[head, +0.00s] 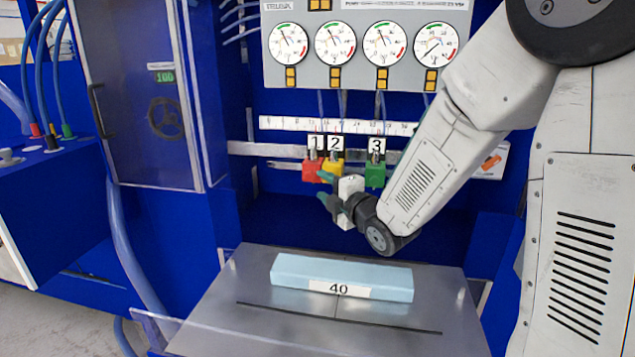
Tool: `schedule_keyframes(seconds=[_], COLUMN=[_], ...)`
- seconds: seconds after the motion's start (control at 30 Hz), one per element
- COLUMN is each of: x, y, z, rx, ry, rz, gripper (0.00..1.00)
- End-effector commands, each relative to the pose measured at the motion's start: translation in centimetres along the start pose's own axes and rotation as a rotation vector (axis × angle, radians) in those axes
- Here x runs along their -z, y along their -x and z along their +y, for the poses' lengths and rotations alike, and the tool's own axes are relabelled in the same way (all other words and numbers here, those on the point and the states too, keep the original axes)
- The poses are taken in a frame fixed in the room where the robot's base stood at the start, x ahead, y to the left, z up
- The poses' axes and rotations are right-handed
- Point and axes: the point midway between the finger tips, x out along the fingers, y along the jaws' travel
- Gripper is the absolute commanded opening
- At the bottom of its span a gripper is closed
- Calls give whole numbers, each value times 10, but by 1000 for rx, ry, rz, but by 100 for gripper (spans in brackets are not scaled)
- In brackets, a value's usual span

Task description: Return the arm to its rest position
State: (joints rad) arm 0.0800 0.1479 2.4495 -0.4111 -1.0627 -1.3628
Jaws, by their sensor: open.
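My gripper (325,188) is at the end of my white arm, which reaches in from the right side of the head view. The gripper is open, with dark green-grey fingers pointing left. It hangs in front of the blue machine, just below the red, yellow and green blocks, and nothing shows between its fingers. A light blue foam block (335,272) with a white label reading 40 lies on the grey metal plate (225,315), below the gripper and apart from it.
A red block (312,172), a yellow block (333,167) and a green block (375,174) are marked 1, 2 and 3. A panel (273,77) with several gauges is above them. A cabinet door (130,60) and blue hoses (125,250) are at left.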

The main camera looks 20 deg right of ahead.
Motion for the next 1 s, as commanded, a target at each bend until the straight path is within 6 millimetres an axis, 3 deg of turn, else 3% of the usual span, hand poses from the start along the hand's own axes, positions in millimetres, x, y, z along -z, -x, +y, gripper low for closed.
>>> schedule_keyframes(seconds=[0.2, 0.73, 0.87, 1.0], x=[-1, -2, -8, -17], y=[17, 20, 30, 60], z=[0, 2, 4, 4], rx=[-1, 28, 140, 311], ry=[0, -28, -141, -358], rz=[-2, -18, -92, -245], gripper=[42, 42, 42, 42])
